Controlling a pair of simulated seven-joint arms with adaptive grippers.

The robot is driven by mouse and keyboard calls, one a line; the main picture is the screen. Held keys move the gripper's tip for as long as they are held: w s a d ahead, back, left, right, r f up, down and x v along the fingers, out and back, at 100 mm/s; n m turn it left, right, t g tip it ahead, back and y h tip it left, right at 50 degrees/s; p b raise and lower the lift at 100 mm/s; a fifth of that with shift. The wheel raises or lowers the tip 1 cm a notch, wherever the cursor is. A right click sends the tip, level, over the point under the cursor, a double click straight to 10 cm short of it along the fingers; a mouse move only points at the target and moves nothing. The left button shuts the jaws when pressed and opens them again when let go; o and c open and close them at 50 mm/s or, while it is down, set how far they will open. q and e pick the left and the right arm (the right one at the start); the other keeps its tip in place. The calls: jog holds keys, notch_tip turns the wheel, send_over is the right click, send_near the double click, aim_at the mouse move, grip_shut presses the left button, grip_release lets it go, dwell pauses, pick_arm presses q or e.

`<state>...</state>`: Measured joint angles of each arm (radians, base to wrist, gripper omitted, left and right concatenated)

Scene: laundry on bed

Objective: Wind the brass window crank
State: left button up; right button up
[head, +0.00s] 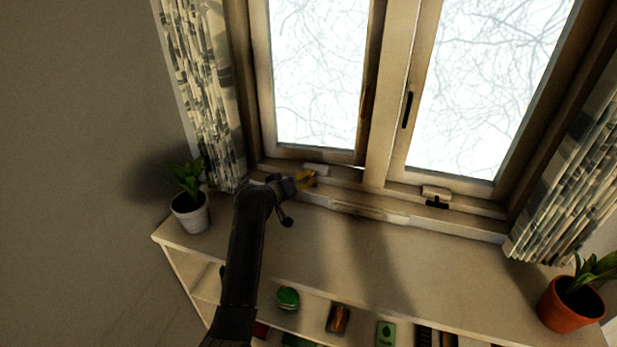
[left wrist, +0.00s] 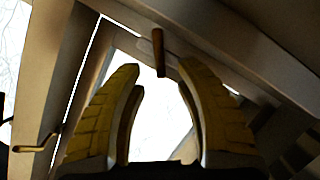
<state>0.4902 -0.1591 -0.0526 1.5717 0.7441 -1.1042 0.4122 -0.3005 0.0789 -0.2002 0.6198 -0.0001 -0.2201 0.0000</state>
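In the head view my left gripper (head: 305,180) is at the sill of the left window (head: 318,80), beside a pale crank housing (head: 316,169). In the left wrist view its yellow fingers (left wrist: 160,75) are open and spread apart. A short brownish, brass-like crank handle (left wrist: 158,50) shows beyond and between the fingertips. I see no clear contact between it and the fingers. In the head view the gripper hides the crank's handle. My right gripper is in neither view.
The right window has a pale housing with a black handle (head: 437,203). A white-potted plant (head: 190,212) stands left of my arm, an orange-potted plant (head: 570,303) at far right. Curtains (head: 205,90) hang at both sides. The shelf top (head: 400,250) is mostly clear. A bent brass-coloured handle (left wrist: 38,147) shows in the left wrist view.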

aim_at(307, 177)
pick_arm(q)
jog(key=shift+x, duration=2.4)
jog(key=shift+c, duration=0.4)
grip_shut()
